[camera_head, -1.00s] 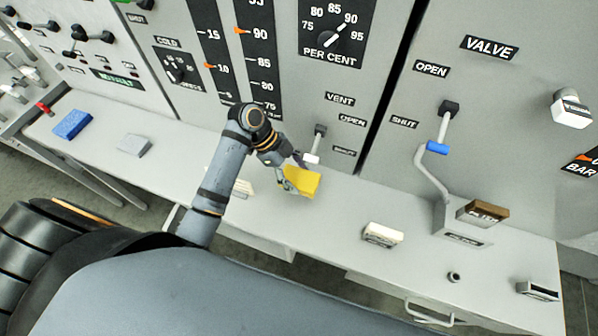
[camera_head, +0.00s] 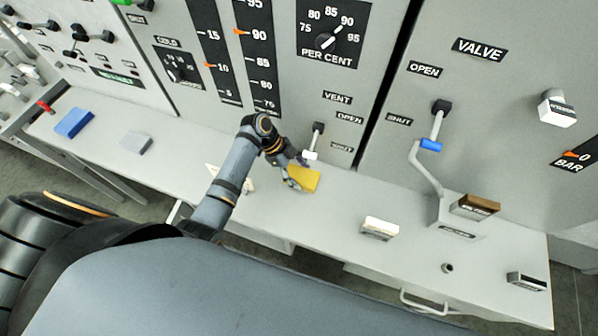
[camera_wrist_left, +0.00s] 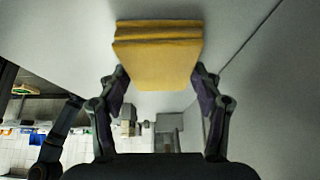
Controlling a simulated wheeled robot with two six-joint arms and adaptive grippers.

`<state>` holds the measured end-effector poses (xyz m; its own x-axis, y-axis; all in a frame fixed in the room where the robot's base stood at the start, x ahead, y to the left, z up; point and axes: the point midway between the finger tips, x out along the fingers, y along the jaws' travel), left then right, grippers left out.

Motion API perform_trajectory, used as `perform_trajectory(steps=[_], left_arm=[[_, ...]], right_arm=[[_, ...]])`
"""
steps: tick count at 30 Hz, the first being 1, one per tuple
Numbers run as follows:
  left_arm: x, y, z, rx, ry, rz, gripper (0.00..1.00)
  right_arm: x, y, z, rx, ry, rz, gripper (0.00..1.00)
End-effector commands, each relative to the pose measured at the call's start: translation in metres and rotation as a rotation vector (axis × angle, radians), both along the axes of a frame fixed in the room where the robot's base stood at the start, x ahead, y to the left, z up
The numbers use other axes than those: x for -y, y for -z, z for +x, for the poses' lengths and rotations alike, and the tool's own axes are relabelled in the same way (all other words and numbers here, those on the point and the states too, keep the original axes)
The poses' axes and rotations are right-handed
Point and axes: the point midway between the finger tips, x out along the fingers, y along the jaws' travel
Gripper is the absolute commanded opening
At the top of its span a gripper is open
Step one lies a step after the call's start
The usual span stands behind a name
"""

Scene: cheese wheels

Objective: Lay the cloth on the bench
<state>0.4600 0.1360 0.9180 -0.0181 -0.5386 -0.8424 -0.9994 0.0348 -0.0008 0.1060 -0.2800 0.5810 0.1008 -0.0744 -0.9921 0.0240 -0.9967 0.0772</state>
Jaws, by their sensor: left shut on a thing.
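A folded yellow cloth (camera_head: 304,179) is at my left gripper (camera_head: 293,178), low over the middle of the grey bench (camera_head: 330,205). The wrist view shows the yellow cloth (camera_wrist_left: 158,62) as a thick folded stack between the two fingers of my left gripper (camera_wrist_left: 160,88). The fingers are shut on its near sides. I cannot tell whether its underside touches the bench. My right gripper is not in view.
A blue block-like pad (camera_head: 74,122) and a grey pad (camera_head: 136,143) lie on the bench at the left. A white-labelled block (camera_head: 380,228) and a bent valve lever (camera_head: 428,165) stand to the right. The upright gauge panel (camera_head: 300,80) rises behind. A small lever (camera_head: 316,135) sits just behind the cloth.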

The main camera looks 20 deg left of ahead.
Motion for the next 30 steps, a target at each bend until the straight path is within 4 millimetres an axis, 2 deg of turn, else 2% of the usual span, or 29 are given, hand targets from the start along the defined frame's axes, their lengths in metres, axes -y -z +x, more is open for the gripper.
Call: perform_trajectory(steps=[1,2,6,15,19,23,30], left_arm=[[0.000,0.003,0.000,0.000,0.000,0.000,0.39],[0.000,0.002,0.000,0.000,0.000,0.000,0.68],[0.000,0.002,0.000,0.000,0.000,0.000,0.87],[0.000,0.001,0.000,0.000,0.000,0.000,0.88],[-0.004,-0.005,0.001,0.003,-0.001,0.001,0.88],[-0.019,-0.025,0.002,0.006,0.000,0.005,0.88],[-0.050,-0.074,0.003,0.004,0.000,0.004,0.88]], right_arm=[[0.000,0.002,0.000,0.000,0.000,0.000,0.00],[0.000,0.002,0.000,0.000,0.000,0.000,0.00],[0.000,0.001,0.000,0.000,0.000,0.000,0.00],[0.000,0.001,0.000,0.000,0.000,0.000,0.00],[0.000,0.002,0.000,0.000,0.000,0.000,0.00],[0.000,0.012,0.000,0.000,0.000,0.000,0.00],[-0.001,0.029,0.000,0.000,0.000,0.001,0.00]])
